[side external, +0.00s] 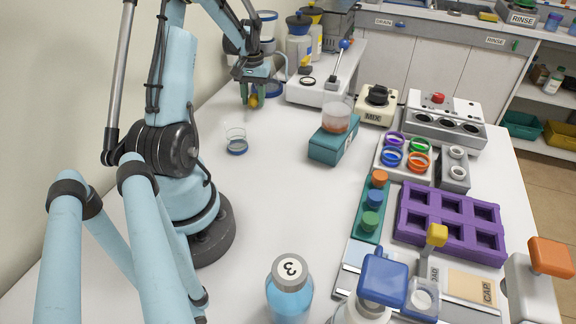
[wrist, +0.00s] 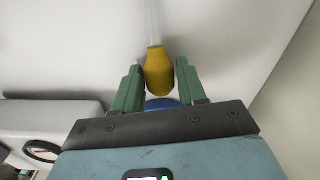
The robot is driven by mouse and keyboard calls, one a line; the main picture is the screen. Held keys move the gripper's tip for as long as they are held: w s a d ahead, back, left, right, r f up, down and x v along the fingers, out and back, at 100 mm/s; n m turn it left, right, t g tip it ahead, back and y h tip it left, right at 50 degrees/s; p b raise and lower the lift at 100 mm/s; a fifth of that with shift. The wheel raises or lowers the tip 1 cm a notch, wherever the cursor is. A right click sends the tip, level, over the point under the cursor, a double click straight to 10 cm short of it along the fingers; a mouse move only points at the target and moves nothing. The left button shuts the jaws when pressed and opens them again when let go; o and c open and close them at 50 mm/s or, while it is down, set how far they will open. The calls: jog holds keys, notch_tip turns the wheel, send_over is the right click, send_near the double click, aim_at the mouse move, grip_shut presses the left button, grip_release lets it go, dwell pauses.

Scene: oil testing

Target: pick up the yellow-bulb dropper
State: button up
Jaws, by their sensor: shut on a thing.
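My gripper (side external: 251,98) is at the far end of the white table, in front of the bottles. It is shut on the yellow bulb of the dropper (side external: 253,102). In the wrist view the yellow-bulb dropper (wrist: 160,73) sits between the two green fingers of my gripper (wrist: 159,88). Its clear glass tube extends away from the bulb, toward the top of that view. In the side view the tube is small and faint below the bulb.
A clear beaker with a blue base (side external: 236,143) stands nearer on the table. Jars (side external: 298,45) stand behind my gripper, and a white machine with a blue-knobbed lever (side external: 325,85) is to its right. A teal stand (side external: 330,148) holds a beaker. The table's middle is clear.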

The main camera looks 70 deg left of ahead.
jog(key=r, duration=0.4)
jog(key=shift+w+d+r, duration=0.15)
jog(key=shift+d+r, duration=0.05)
jog(key=shift+d, duration=0.1)
jog(key=w+d+r, duration=0.4)
jog(key=d+r, duration=0.2)
jog(key=d, duration=0.3)
jog(key=n+y, duration=0.8)
send_near(255, 96)
jog(key=s, duration=0.1)
jog(key=s+r+n+g+y, duration=0.3)
jog(key=r+n+g+y, duration=0.25)
jog(key=g, duration=0.25)
jog(key=shift+s+a+f, duration=0.1)
jog(key=shift+f, duration=1.7)
jog(key=shift+s+a+f, duration=0.1)
jog(key=shift+f, duration=1.7)
